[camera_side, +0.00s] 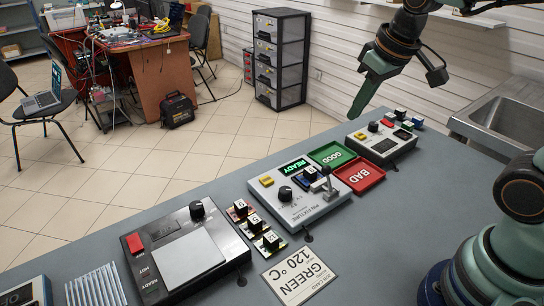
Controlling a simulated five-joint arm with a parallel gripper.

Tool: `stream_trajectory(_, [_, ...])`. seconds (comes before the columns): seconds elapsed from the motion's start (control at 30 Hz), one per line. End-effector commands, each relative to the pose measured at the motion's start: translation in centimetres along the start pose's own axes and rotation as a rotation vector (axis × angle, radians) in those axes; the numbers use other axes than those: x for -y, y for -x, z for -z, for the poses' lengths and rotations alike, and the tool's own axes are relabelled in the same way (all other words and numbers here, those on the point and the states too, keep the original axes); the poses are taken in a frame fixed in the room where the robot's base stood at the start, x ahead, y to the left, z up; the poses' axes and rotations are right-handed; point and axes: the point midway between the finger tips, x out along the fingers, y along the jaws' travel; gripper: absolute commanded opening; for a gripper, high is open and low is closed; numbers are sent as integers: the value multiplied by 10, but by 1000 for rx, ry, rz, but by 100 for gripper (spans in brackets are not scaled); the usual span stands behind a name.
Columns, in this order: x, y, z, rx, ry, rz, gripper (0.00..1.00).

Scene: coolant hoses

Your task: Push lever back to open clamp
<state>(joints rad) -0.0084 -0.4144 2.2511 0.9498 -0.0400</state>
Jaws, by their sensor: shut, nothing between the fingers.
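The pin fixture (291,212) is a light grey box on the bench, with a lit green READY display, a yellow button and a black knob. Its clamp lever (327,178) stands at the right side of the box top and looks roughly upright, with a small dark knob at its top. A small dark block sits beside it; I cannot tell whether the clamp presses on it. My gripper (355,115) is shut and empty, pointing down. It is high up and behind the fixture in the picture, well apart from the lever.
A green GOOD tray (332,154) and a red BAD tray (359,175) lie right of the fixture. Another grey device (383,146) stands at the back right. Several numbered blocks (256,223) and a hot plate unit (180,255) are at the left. A job card (300,275) lies in front.

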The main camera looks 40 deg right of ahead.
Motion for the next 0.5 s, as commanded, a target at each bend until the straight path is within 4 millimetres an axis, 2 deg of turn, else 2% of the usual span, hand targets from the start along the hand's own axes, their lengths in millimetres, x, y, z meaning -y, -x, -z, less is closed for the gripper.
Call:
stream_trajectory(0.27, [1, -33, 37, 124, 42, 9, 0])
stream_trajectory(0.5, [3, -72, 61, 222, 77, 19, 0])
